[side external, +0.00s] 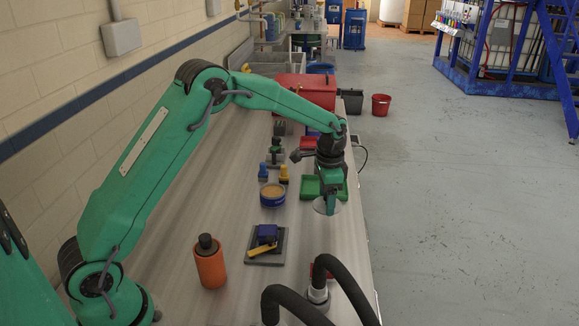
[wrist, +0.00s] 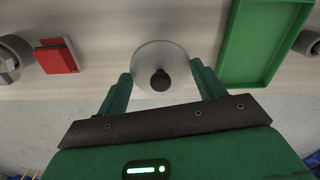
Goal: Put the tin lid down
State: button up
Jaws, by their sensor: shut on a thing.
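The tin lid is a round, pale metal disc with a black knob; it shows in the wrist view (wrist: 145,75) between my fingertips. In the side view the lid (side external: 325,208) is under my gripper (side external: 331,197), near the bench's right edge. My gripper (wrist: 160,72) is shut on the lid. The lid appears to be just above the bench, but I cannot tell whether it touches. An open round tin (side external: 272,198) with a blue side and tan contents stands to the left of my gripper.
A green tray (side external: 310,187) lies close behind the lid. A dark plate with a blue block (side external: 267,233), an orange bottle (side external: 210,268) and black hoses (side external: 345,285) stand nearer the camera. A red box (side external: 305,85) is farther back. Bare bench (side external: 225,205) lies left of the tin.

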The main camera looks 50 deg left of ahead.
aim_at(322, 198)
jog(key=a, duration=0.1)
jog(key=w+a+f, duration=0.1)
jog(key=a+f, duration=0.1)
jog(key=shift+w+a, duration=0.1)
jog(key=shift+w, duration=0.25)
jog(key=shift+f, duration=2.05)
jog(key=shift+f, duration=0.15)
jog(key=o, duration=1)
jog(key=shift+c, duration=0.2)
notch_tip(322, 198, up, 11)
jog(key=shift+r, duration=0.65)
jog(key=shift+s+r, duration=0.1)
